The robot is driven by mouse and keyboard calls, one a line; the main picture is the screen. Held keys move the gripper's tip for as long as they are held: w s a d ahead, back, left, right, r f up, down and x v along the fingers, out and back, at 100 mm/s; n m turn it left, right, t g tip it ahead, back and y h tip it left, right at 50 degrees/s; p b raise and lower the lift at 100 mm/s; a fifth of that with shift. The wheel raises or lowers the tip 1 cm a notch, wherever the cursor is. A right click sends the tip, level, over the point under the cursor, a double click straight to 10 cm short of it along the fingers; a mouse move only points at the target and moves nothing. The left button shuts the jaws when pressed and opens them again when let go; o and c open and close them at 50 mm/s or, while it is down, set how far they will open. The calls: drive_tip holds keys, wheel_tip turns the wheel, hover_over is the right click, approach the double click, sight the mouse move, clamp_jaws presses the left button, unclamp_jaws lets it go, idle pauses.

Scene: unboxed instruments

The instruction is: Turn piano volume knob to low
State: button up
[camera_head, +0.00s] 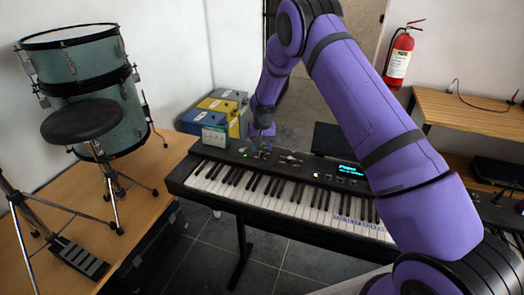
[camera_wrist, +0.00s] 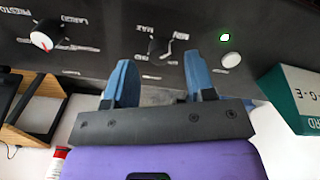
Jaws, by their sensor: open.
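The piano (camera_head: 285,195) is a black keyboard on a stand, its control panel along the far edge. In the wrist view, a dark knob (camera_wrist: 158,45) sits on the panel with "MAX" printed beside it and a white curved mark around it. My gripper (camera_wrist: 157,62) is open, with its two blue fingers spread on either side of that knob's position. I cannot tell whether they touch it. In the head view my gripper (camera_head: 263,138) is over the panel's left part and the knob is too small to make out.
Left of the fingers is a tempo knob (camera_wrist: 46,36) marked "LARGO" and "PRESTO"; right are a green light (camera_wrist: 225,37) and a white button (camera_wrist: 231,60). A green card box (camera_head: 214,137) stands near the panel's left end. Drums (camera_head: 95,90) and a stool (camera_head: 83,121) stand left.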

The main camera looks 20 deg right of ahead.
drive_tip(key=shift+f, duration=1.15)
drive_tip(key=c, duration=0.9)
